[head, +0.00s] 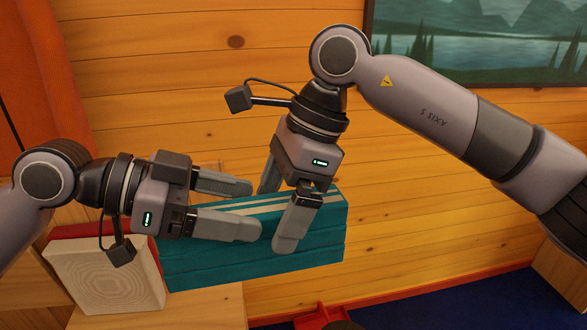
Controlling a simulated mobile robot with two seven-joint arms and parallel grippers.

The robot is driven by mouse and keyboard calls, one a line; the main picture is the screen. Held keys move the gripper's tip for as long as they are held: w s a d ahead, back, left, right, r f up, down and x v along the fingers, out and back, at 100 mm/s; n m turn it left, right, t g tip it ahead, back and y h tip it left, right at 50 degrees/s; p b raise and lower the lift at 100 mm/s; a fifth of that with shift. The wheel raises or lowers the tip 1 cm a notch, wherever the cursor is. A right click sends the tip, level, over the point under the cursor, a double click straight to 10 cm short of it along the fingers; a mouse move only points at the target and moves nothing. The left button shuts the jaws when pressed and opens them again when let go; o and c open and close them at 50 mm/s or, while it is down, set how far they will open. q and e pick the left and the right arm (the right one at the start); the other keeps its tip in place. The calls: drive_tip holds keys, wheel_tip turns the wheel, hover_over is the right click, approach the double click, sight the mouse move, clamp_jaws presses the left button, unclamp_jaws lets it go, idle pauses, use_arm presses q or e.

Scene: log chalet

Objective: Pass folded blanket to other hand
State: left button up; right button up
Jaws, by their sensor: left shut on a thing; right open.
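The folded blanket (255,262) is a teal block with pale stripes along its top, in the middle of the head view. My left gripper (245,207) comes in from the left and is shut on the blanket, with one finger along the near side and the other behind the top. My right gripper (282,212) reaches down from above at the blanket's right part. Its fingers are apart, one in front of the blanket and one toward the far side. The far finger's tip is hidden, and I cannot tell whether the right fingers touch the blanket.
A pale wooden block with end grain (105,278) and a red top stands at the lower left, close to the blanket's left end. A plank wall (420,235) with a framed landscape picture (480,40) is behind. A red object (318,316) shows at the bottom, beside dark blue floor (450,305).

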drive_tip(key=shift+x, duration=1.8)
use_arm(q)
drive_tip(key=shift+r, duration=0.1)
use_arm(e)
drive_tip(key=c, duration=1.1)
use_arm(q)
drive_tip(key=o, duration=1.4)
drive_tip(key=shift+o, duration=0.2)
drive_tip(key=shift+a, duration=0.1)
